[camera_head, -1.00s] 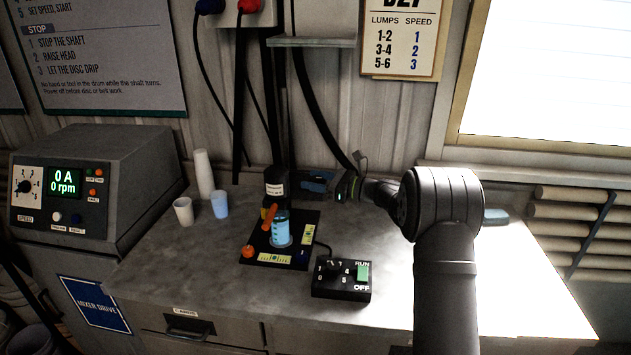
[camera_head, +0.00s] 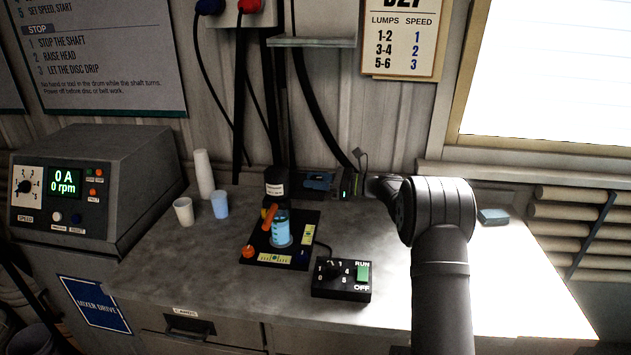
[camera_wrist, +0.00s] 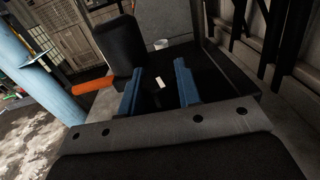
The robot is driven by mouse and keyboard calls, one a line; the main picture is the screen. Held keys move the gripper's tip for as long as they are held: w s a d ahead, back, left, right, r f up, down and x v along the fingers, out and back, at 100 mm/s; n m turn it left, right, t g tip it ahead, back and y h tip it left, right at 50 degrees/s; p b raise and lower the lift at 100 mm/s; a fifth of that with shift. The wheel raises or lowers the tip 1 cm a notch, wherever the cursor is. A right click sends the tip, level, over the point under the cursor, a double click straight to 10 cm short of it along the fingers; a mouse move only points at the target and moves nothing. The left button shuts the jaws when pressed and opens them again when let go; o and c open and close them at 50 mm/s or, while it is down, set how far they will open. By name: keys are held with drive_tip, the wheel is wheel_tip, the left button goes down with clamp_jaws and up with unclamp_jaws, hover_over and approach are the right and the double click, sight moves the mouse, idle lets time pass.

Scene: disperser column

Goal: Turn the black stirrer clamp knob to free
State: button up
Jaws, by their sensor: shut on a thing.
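The black stirrer (camera_head: 275,185) stands upright above a beaker of blue liquid (camera_head: 281,228) on a black base plate. An orange lever (camera_head: 269,216) sticks out at the beaker's left. My gripper (camera_head: 318,181) reaches in from the right, just beside the stirrer. In the wrist view, its two blue fingers (camera_wrist: 158,88) stand on either side of the black clamp knob (camera_wrist: 158,84), which shows a small white mark. The fingers are shut on the knob. The knob's turned position is hard to read against the dark parts around it.
A black control box (camera_head: 341,279) with a green RUN switch sits in front of the base plate. Paper cups (camera_head: 183,211) stand left of it. The mixer drive (camera_head: 90,185) fills the far left. A blue block (camera_head: 493,216) lies right of my arm.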

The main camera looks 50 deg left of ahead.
drive_tip(key=shift+n+g+h, duration=2)
drive_tip(key=shift+h, duration=0.7)
drive_tip(key=o, duration=1)
drive_tip(key=shift+v, duration=3.8)
